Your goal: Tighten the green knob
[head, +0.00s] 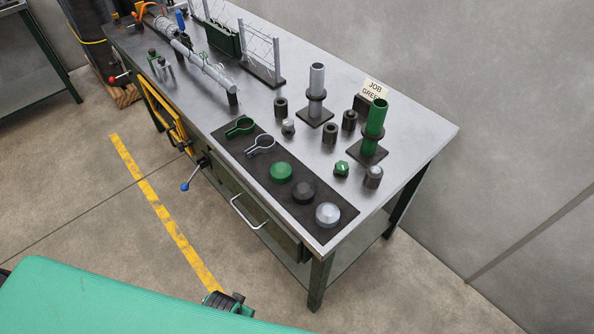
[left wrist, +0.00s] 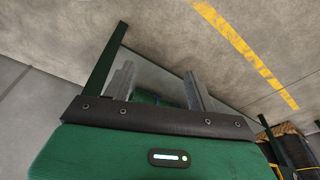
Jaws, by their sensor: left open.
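The green knob (head: 342,168) is a small fluted knob with a pale mark on top. It is at the near right end of the grey workbench (head: 420,125), between the green post (head: 375,120) and the dark mat (head: 335,222). Nothing touches it from above. A sign reading "JOB GREEN", its end partly hidden, stands behind the green post (head: 374,89). My left gripper (left wrist: 160,80) shows in the left wrist view, its two grey fingers apart with no object held between them. It is away from the knob, which is not visible there. My right gripper is not in either view.
The dark mat holds green, black and silver round caps (head: 281,173) and two clamps (head: 240,126). A grey post (head: 316,90) and several dark cylinders (head: 330,132) stand nearby. A drawer handle (head: 247,212) sticks out in front. The floor has a yellow stripe (head: 160,207).

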